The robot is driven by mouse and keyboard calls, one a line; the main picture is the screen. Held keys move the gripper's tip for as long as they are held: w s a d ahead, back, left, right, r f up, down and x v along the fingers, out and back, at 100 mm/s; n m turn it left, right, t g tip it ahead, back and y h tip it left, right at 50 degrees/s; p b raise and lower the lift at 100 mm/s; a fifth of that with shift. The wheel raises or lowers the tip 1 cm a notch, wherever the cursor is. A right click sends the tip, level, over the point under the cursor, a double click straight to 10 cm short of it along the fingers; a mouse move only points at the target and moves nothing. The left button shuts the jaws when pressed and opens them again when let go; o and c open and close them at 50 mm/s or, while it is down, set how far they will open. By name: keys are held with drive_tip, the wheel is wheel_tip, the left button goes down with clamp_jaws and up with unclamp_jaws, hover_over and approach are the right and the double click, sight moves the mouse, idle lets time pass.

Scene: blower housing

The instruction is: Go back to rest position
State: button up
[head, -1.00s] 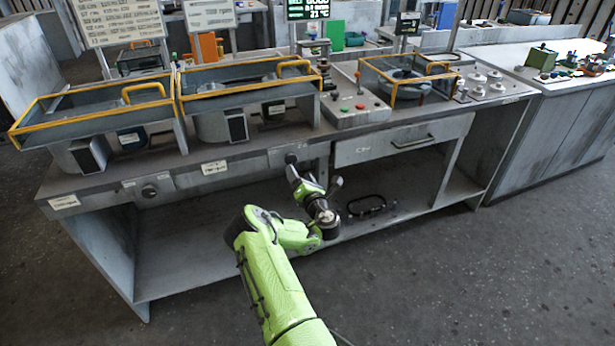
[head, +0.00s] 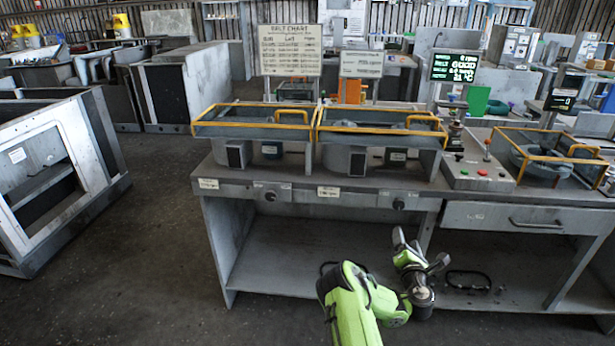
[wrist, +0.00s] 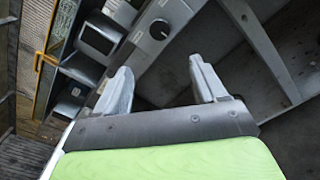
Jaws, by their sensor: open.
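My gripper (head: 419,255) is at the end of my green arm, in front of the workbench (head: 300,190) and below its top edge. Its two grey fingers are spread apart with nothing between them. In the wrist view my gripper (wrist: 162,88) also shows open and empty, facing the bench front with a round dark knob (wrist: 159,29) beyond the fingers. The fingers look apart from the bench.
Two yellow-railed stations (head: 250,130) stand on the bench, with a button panel (head: 478,172) to their right. A black belt-like loop (head: 468,281) lies on the lower shelf. A grey open-sided cabinet (head: 60,170) stands at left. Floor between is clear.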

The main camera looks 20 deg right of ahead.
wheel_tip(320, 180, up, 12)
drive_tip(key=s+d+m+g+h+p, duration=0.2)
drive_tip(key=m+g+h, duration=0.25)
drive_tip(key=m, duration=0.45)
drive_tip(key=s+a+r+m+g+p, duration=0.1)
drive_tip(key=s+a+r+m+g, duration=0.1)
drive_tip(key=r+m, duration=0.3)
drive_tip(key=s+a+r+m+g+p, duration=0.1)
drive_tip(key=s+a+r+m+g, duration=0.15)
drive_tip(key=m, duration=0.45)
drive_tip(key=s+a+r+m+y+p, duration=0.1)
drive_tip(key=s+a+r+y, duration=0.25)
drive_tip(key=a, duration=0.55)
drive_tip(key=s+a+r+m+y+p, duration=0.15)
drive_tip(key=a+y, duration=0.25)
drive_tip(key=a, duration=0.5)
drive_tip(key=s+a+r+m+y+p, duration=0.1)
drive_tip(key=s+a+r+y, duration=0.2)
drive_tip(key=a, duration=0.6)
drive_tip(key=s+a+r+n+y+p, duration=0.1)
drive_tip(key=s+a+n+y, duration=0.2)
drive_tip(key=s+a, duration=0.9)
drive_tip(key=shift+s+a+r+g+y+p, duration=0.15)
drive_tip(key=shift+s+r+g+y+p, duration=0.2)
drive_tip(key=shift+s, duration=0.4)
